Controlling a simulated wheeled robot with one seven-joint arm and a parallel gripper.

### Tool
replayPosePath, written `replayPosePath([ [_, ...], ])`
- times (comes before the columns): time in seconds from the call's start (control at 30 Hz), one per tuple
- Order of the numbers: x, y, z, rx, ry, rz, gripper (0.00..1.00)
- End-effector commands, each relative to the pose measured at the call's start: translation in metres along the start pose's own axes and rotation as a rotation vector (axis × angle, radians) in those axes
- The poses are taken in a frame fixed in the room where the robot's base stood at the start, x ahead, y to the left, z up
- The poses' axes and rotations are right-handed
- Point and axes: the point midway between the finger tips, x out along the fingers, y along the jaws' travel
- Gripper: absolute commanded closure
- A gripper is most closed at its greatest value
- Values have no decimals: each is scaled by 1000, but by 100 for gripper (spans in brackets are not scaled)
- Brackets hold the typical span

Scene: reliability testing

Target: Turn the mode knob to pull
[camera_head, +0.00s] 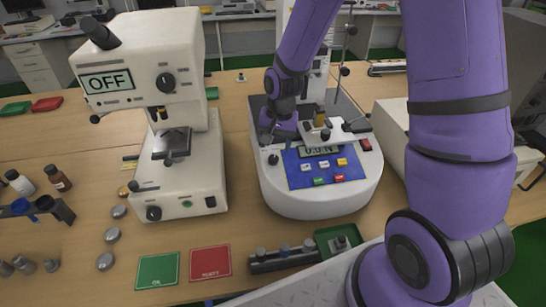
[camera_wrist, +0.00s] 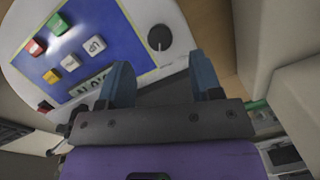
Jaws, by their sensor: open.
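The tester (camera_head: 300,203) has a white base with a blue panel (camera_head: 327,170). The black round mode knob (camera_head: 273,159) sits at the left edge of the panel. In the wrist view the knob (camera_wrist: 160,38) is near the top, with a pale pointer line toward the bottom of that picture. Its mode labels cannot be read. My gripper (camera_head: 268,140) is just behind the knob in the head view. In the wrist view my gripper (camera_wrist: 163,75) has its two blue fingers apart and empty, and the knob lies beyond the gap, apart from both.
The panel has a display (camera_head: 319,150) and several coloured buttons (camera_head: 320,181). A red switch (camera_head: 365,144) is at its right. A white OFF machine (camera_head: 150,60) stands left. Green and red trays (camera_head: 158,270) and a dark block (camera_head: 283,257) lie in front. Table between machines is clear.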

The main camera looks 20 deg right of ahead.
Motion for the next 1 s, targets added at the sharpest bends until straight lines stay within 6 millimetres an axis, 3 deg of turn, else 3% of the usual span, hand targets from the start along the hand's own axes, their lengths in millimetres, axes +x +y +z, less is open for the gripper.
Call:
replayPosePath([
  [0.2, 34, 0, 1, -1, -3, 2, 41],
  [0.4, 53, 0, 0, -1, -1, 0, 41],
  [0.83, 60, 0, 0, -1, 1, -1, 41],
  [1.0, 60, 0, 0, -1, 1, 0, 80],
])
